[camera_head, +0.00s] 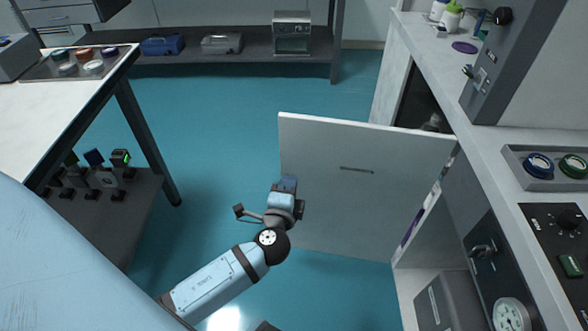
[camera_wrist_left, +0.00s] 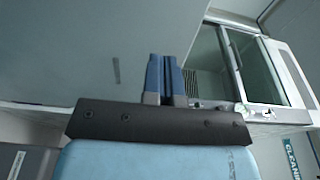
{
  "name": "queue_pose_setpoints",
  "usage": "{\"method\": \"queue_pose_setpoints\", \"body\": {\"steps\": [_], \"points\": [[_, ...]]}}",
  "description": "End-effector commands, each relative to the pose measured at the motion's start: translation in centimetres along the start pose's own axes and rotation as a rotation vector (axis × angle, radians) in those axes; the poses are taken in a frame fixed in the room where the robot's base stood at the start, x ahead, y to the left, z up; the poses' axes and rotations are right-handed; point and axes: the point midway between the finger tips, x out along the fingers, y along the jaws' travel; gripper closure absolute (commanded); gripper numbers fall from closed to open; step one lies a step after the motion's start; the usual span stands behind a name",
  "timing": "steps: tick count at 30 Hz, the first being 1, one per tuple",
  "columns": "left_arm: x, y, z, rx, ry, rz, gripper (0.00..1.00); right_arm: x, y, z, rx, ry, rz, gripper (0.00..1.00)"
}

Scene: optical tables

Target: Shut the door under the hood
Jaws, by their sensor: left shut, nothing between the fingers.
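The white cabinet door (camera_head: 350,190) stands wide open in the head view, swung out over the teal floor from the cabinet on the right. A dark slot-like handle (camera_head: 357,169) is on its face. My left gripper (camera_head: 288,183) is shut and empty, in front of the door's free left edge in the picture; whether it touches the door I cannot tell. In the left wrist view its blue fingers (camera_wrist_left: 166,75) are together, with the pale door panel (camera_wrist_left: 90,50) behind them. My right gripper is not in view.
The open cabinet (camera_head: 415,100) shows a dark inside, with a grey box (camera_head: 445,300) lower down. The white counter (camera_head: 440,60) runs above it. A table (camera_head: 60,110) with a lower shelf stands left. The teal floor (camera_head: 220,110) between is clear.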

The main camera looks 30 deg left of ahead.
Motion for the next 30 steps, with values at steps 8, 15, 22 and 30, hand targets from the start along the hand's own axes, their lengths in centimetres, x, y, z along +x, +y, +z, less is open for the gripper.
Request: {"method": "queue_pose_setpoints", "body": {"steps": [8, 15, 22, 30], "points": [[5.6, -0.2, 0.0, -0.001, -0.001, -0.003, 1.00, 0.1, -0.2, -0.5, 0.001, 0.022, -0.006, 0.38], [10.3, 0.0, 0.0, -0.001, 0.000, 0.000, 1.00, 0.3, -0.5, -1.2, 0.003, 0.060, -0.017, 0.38], [12.6, 0.0, 0.0, -0.001, 0.000, 0.002, 1.00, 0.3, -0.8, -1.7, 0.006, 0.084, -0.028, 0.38], [13.0, 0.0, 0.0, -0.002, 0.000, 0.003, 1.00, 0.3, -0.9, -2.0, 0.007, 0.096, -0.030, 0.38]]}}
